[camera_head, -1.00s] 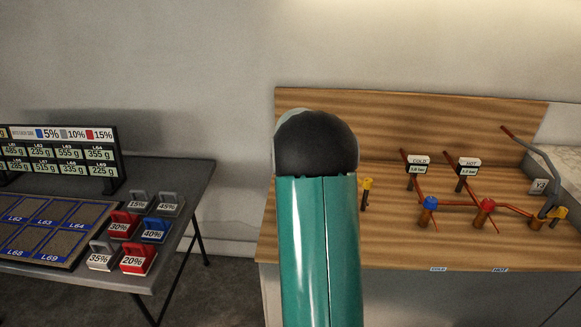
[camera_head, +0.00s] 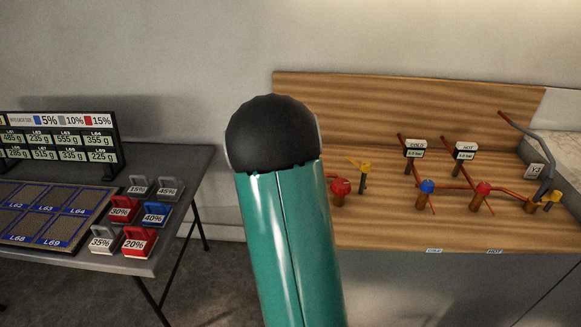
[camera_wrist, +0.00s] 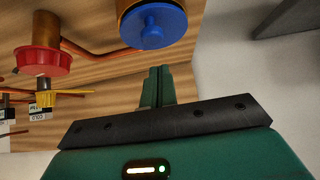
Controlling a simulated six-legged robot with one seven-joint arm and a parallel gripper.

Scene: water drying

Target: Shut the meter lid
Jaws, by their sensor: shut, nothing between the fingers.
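My gripper (camera_wrist: 158,87) is shut and empty in the wrist view, its two teal fingers together. A blue round cap with a central knob (camera_wrist: 152,24) on a brass body lies just beyond the fingertips, apart from them. A red cap (camera_wrist: 44,61) on a brass body is to the left. I cannot tell for sure which part is the meter lid or whether it is open. In the head view my arm hides my gripper and part of the bench. A red cap (camera_head: 340,187) shows right beside my arm.
The wooden bench (camera_head: 390,228) carries copper pipes, a blue valve (camera_head: 427,187), a red valve (camera_head: 482,188), yellow levers and COLD (camera_head: 415,149) and HOT (camera_head: 466,151) gauges. A grey table (camera_head: 190,165) with labelled weights stands left, with a floor gap between.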

